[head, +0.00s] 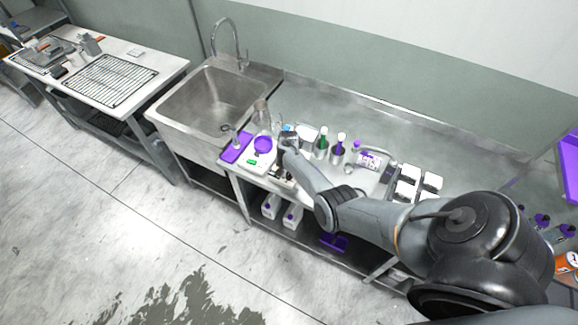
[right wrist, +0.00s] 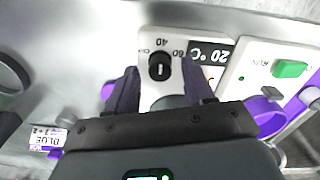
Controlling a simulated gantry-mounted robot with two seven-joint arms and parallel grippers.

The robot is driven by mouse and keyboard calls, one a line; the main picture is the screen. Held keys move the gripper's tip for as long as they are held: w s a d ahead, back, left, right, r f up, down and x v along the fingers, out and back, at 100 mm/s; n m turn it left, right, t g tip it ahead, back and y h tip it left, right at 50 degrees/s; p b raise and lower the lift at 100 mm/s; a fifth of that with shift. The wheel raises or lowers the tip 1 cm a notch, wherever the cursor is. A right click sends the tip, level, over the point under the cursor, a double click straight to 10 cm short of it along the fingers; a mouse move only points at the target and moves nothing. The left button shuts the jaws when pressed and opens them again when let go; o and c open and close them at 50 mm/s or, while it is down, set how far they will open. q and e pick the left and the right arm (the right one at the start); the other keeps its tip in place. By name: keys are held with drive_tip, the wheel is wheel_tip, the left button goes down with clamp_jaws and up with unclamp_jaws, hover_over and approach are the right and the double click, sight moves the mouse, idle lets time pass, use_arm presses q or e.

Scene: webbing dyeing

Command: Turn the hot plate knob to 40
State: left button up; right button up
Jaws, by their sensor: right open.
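The hot plate (right wrist: 147,42) shows in the right wrist view as a white panel with a round black knob (right wrist: 160,68). The knob has a white pointer line, and printed marks including 40 and 60 lie around it. A dark display (right wrist: 210,56) beside it reads 20 °C, upside down in this view. My right gripper (right wrist: 163,84) is open, with one dark finger on each side of the knob area; I cannot tell whether they touch anything. In the head view the right gripper (head: 283,168) is over the bench, and the arm largely hides the hot plate. My left gripper is not in view.
A white device with a green button (right wrist: 290,68) stands beside the hot plate, with a purple bowl (head: 263,145) near it. A purple tray (head: 236,148), glassware (head: 262,112), bottles (head: 321,146) and white boxes (head: 408,180) crowd the bench. A sink (head: 212,98) lies to the left.

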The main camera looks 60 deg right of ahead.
wheel_tip(320, 180, up, 10)
drive_tip(key=p, duration=0.1)
drive_tip(key=shift+r+p, duration=0.2)
drive_tip(key=shift+p, duration=0.15)
idle(0.3)
